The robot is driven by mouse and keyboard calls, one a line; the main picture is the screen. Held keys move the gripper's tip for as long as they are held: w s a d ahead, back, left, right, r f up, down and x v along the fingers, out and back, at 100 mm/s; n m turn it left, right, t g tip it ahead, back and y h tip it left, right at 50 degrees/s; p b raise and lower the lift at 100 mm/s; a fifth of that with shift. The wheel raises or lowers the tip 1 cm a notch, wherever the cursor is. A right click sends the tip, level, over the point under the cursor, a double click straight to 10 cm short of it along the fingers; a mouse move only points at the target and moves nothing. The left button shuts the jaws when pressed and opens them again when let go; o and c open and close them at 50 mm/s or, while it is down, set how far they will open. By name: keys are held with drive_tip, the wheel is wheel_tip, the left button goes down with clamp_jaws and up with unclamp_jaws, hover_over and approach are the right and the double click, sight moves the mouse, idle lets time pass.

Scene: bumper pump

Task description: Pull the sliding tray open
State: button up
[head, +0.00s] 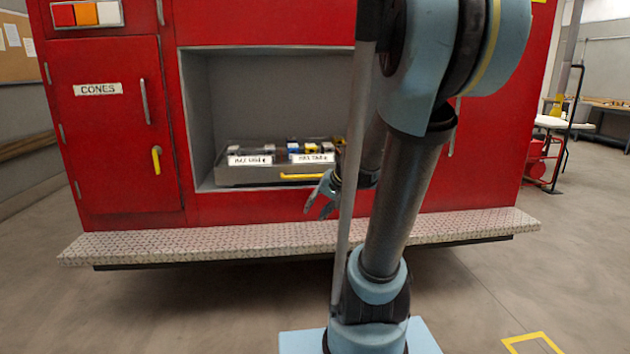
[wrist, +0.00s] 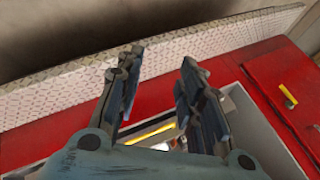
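The sliding tray (head: 245,177) is a grey tray in the open bay of the red truck. It sits inside the bay and holds several small items behind two white labels. A yellow handle bar (head: 301,177) runs along its front right. The handle also shows as a yellow strip (wrist: 157,134) between the fingers in the wrist view. My gripper (head: 318,203) is in front of the bay, just right of and below the handle. In the wrist view my gripper (wrist: 160,72) has its fingers spread apart with nothing between the tips. My arm hides the right part of the bay.
A tread-plate bumper (head: 200,240) juts out below the bay and also crosses the wrist view (wrist: 150,60). A red door marked CONES (head: 105,125) with a yellow latch (head: 156,160) is left of the bay. Open floor lies in front.

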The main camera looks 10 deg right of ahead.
drive_tip(key=w+r+m+t+y, duration=0.1)
drive_tip(key=w+m+t, duration=0.1)
drive_tip(key=w, duration=0.8)
drive_tip(key=m+t, duration=0.7)
drive_tip(key=m, duration=0.2)
approach(316, 177)
drive_tip(key=shift+y, duration=0.4)
drive_tip(key=x, duration=1.1)
drive_tip(key=shift+w+d, duration=0.1)
drive_tip(key=shift+d, duration=0.2)
clamp_jaws()
